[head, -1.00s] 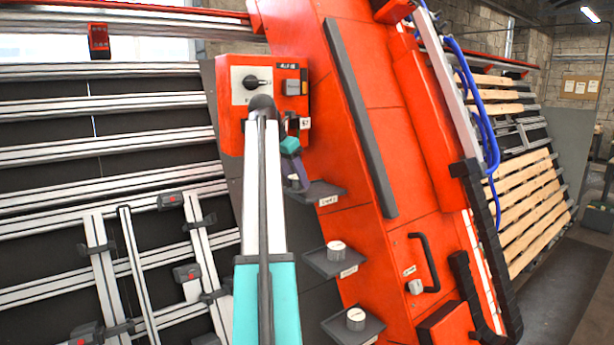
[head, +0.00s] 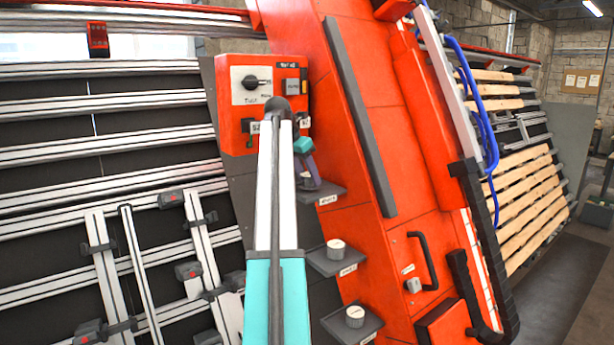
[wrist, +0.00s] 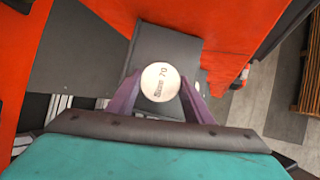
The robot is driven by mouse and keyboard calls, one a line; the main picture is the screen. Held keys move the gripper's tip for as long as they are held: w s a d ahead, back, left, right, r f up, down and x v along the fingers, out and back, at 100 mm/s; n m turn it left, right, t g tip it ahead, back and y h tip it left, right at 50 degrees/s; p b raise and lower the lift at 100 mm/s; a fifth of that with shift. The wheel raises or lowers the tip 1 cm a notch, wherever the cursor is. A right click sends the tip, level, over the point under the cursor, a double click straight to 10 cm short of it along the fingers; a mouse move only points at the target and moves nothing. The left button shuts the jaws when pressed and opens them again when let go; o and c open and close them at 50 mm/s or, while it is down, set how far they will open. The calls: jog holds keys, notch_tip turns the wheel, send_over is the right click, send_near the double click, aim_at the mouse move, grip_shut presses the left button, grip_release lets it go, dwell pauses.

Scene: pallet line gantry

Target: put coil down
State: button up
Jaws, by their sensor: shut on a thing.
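The coil (wrist: 160,80) is a small pale cylinder with a printed label ending in 70, seen from above in the wrist view. My gripper (wrist: 160,88) is shut on it with purple fingers, one on each side. A dark grey shelf (wrist: 168,45) lies beneath and beyond the coil. I cannot tell whether the coil touches it. In the head view my gripper (head: 312,176) is at the top small shelf (head: 328,193), and the coil is mostly hidden there behind the fingers and arm.
Below are a middle shelf (head: 325,264) with a white coil (head: 336,249) and a lower shelf (head: 372,327) with another coil (head: 355,315). A red control box (head: 235,105) is above left. The orange gantry panel (head: 375,150) and a black handle (head: 428,262) stand to the right.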

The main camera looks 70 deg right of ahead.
jog(key=shift+f, duration=0.5)
jog(key=shift+a, duration=0.1)
jog(key=o, duration=1.3)
jog(key=shift+f, duration=0.1)
jog(key=shift+b+v, duration=1.6)
jog(key=shift+v, duration=4.55)
jog(key=shift+s+f, duration=0.1)
